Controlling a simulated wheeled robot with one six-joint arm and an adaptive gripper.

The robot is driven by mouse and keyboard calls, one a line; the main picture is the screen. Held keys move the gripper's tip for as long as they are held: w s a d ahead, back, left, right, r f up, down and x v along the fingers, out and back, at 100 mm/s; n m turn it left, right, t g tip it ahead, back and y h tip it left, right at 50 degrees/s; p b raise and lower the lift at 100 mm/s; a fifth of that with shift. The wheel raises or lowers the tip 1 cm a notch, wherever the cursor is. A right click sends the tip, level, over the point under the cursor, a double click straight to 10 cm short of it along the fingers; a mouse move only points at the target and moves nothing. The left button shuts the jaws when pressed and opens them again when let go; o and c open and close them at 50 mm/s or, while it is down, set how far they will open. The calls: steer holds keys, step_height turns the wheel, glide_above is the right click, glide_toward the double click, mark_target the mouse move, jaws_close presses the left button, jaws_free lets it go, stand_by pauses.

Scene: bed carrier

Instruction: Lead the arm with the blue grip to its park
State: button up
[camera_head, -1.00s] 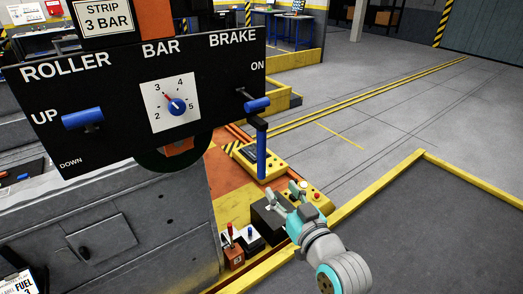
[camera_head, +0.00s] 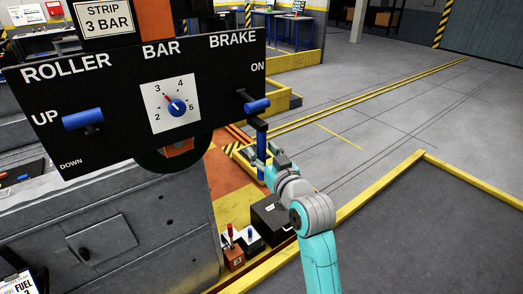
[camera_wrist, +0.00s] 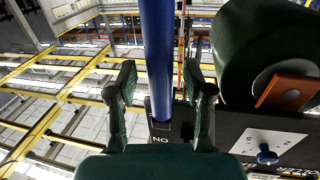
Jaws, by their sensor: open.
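The blue grip (camera_head: 261,144) is an upright blue rod hanging from a short dark arm (camera_head: 255,121) at the right end of the black panel. In the wrist view the blue grip (camera_wrist: 157,45) runs between the two dark fingers of my gripper (camera_wrist: 158,78), with a gap on each side. I cannot tell how deep the grip sits between the fingers.
The black panel (camera_head: 215,75) carries a blue ROLLER lever (camera_head: 83,119), a BAR dial (camera_head: 177,107) and a BRAKE lever (camera_head: 256,105). A dark box (camera_head: 268,214) and small levers (camera_head: 240,240) stand below my gripper. A yellow rail (camera_head: 380,185) edges the right side.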

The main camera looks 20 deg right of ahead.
steer(key=shift+w+a, duration=0.1)
steer(key=shift+w, duration=0.5)
jaws_close()
steer(key=w+d, duration=0.4)
steer(key=d, duration=1)
steer(key=w+d, duration=0.4)
steer(key=d, duration=0.9)
steer(key=shift+w+d, duration=0.35)
steer(key=shift+w, duration=0.05)
